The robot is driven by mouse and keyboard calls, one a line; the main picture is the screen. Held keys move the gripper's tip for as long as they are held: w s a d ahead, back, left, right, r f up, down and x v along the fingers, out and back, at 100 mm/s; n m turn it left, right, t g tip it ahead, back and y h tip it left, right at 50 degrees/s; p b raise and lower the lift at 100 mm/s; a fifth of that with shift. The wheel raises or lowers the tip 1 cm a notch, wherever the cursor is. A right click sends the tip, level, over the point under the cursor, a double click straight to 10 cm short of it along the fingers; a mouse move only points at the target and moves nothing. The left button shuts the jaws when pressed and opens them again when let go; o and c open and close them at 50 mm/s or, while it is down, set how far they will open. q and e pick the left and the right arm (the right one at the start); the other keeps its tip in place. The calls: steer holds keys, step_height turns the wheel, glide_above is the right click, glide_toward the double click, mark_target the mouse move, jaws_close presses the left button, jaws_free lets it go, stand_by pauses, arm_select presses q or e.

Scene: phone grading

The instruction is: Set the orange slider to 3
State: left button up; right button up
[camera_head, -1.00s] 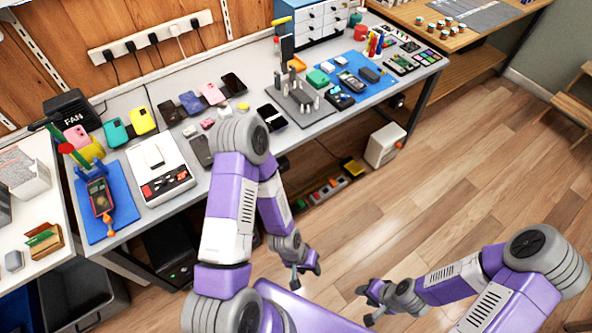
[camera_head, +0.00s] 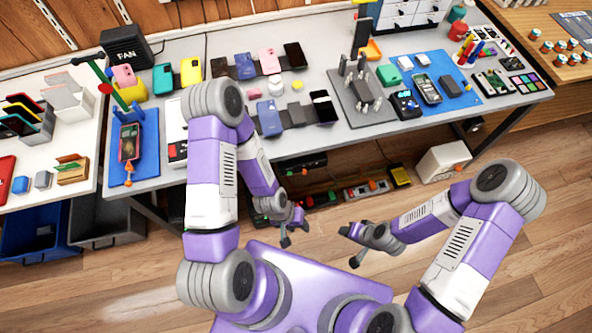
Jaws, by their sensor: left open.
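I cannot make out an orange slider with a scale for certain. A small orange piece (camera_head: 373,185) shows on a grey unit in the row under the desk. My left gripper (camera_head: 295,235) is open and empty, low in front of the desk, apart from everything. My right gripper (camera_head: 350,247) is also empty with its fingers spread, to the right of the left one.
The desk (camera_head: 305,145) holds several phones, a dark grey fixture plate (camera_head: 352,112) and a blue mat (camera_head: 455,95). A blue mat at left (camera_head: 147,165) carries a red-framed meter (camera_head: 129,142). A white box (camera_head: 440,162) stands on the floor at right. Wooden floor is open in front.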

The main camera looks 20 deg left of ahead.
steer(key=w+a+f+n+t+y+b, duration=0.1)
steer(key=w+a+f+n+t+b, duration=0.25)
steer(key=w+a, duration=0.3)
steer(key=n+t+y+b, duration=0.2)
steer(key=n+t+b, duration=0.2)
steer(key=t, duration=0.2)
glide_toward(305, 173)
steer(key=b+x, duration=0.2)
steer(key=x, duration=0.5)
steer(key=shift+w+a+f, duration=0.1)
steer(key=shift+w+a, duration=0.1)
steer(key=shift+w, duration=0.1)
jaws_close()
